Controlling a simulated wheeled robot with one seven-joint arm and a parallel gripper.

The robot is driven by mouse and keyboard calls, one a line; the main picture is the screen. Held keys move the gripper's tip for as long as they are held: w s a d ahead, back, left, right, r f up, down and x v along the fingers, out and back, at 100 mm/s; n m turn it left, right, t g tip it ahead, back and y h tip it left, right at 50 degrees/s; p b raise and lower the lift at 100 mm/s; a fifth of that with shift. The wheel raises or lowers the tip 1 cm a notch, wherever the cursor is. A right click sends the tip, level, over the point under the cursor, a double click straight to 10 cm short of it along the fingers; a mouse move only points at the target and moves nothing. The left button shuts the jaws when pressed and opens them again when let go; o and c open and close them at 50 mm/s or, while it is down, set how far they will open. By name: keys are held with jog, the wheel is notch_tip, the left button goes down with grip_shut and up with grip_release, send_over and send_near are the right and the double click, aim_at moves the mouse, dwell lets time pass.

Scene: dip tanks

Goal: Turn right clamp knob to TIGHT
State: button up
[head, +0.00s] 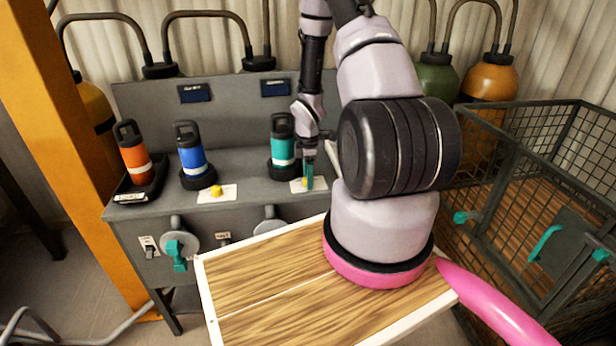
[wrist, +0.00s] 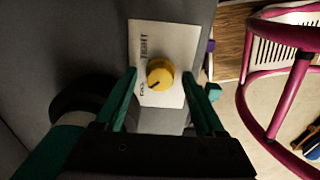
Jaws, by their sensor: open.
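The right clamp knob (wrist: 160,75) is a yellow round knob on a white label plate (wrist: 165,38). A dark mark on the knob points to the lower left in the wrist view. The word TIGHT is printed along the plate's left side, with a smaller, unclear word below it. My gripper (wrist: 161,72) is open, with one teal finger on each side of the knob in the wrist view. I cannot tell whether the fingers touch it. In the head view my gripper (head: 309,184) is low over the right plate, partly hiding the knob (head: 304,182).
A teal bottle (head: 283,143) stands close to my gripper, on its left. A blue bottle (head: 191,155), an orange bottle (head: 135,155) and the left yellow knob (head: 216,190) are further left on the grey bench (head: 240,195). A wire cage (head: 545,190) stands at right.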

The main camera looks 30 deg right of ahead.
jog(key=shift+c, duration=0.4)
grip_shut()
jog(key=shift+m, duration=0.3)
jog(key=m, duration=0.3)
jog(key=shift+m, duration=0.4)
jog(key=m, duration=0.4)
jog(key=shift+m, duration=0.3)
jog(key=m, duration=0.8)
jog(key=shift+m, duration=0.6)
